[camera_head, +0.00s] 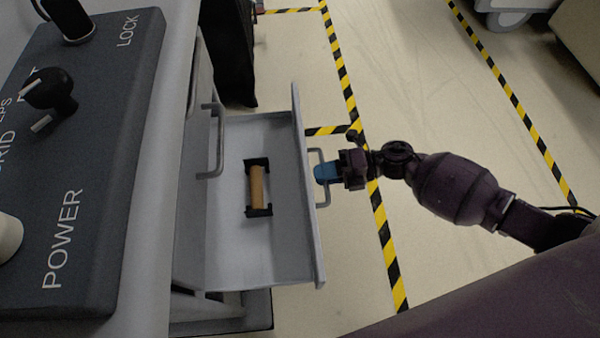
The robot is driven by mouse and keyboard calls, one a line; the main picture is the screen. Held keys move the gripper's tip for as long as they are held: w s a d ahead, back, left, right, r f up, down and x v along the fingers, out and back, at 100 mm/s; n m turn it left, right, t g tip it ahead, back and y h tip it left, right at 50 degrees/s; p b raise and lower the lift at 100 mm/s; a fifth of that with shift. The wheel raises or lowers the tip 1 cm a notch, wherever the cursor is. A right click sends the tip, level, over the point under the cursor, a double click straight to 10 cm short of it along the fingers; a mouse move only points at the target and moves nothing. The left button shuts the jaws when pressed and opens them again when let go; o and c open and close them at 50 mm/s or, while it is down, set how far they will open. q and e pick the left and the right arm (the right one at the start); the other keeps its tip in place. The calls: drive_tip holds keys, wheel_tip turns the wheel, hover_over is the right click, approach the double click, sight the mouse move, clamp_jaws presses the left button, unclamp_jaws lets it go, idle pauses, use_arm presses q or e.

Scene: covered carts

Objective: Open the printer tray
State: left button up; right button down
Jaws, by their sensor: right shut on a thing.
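The printer tray (222,262) is a grey metal drawer that stands pulled out from the cart. A brown roll (257,187) sits in a black holder on its floor. A metal handle (323,205) is on the outer face of its front panel. My right gripper (322,173), with blue fingertips, reaches in from the right and is shut on this handle. The fingertips partly cover the handle. My left gripper is not in view.
A dark control panel (100,170) with knobs and the words POWER and LOCK fills the left side. Another handle (217,140) is on the cart side. Yellow and black tape (341,72) marks the open floor to the right.

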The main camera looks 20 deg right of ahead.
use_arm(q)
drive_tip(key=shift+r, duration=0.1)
use_arm(e)
drive_tip(key=shift+f+v, duration=0.2)
drive_tip(key=shift+v, duration=0.95)
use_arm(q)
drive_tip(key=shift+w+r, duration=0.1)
use_arm(e)
drive_tip(key=c, duration=1.2)
unclamp_jaws()
use_arm(q)
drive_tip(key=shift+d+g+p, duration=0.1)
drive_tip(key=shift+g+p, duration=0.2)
drive_tip(key=shift+p, duration=0.45)
use_arm(e)
drive_tip(key=v, duration=1.1)
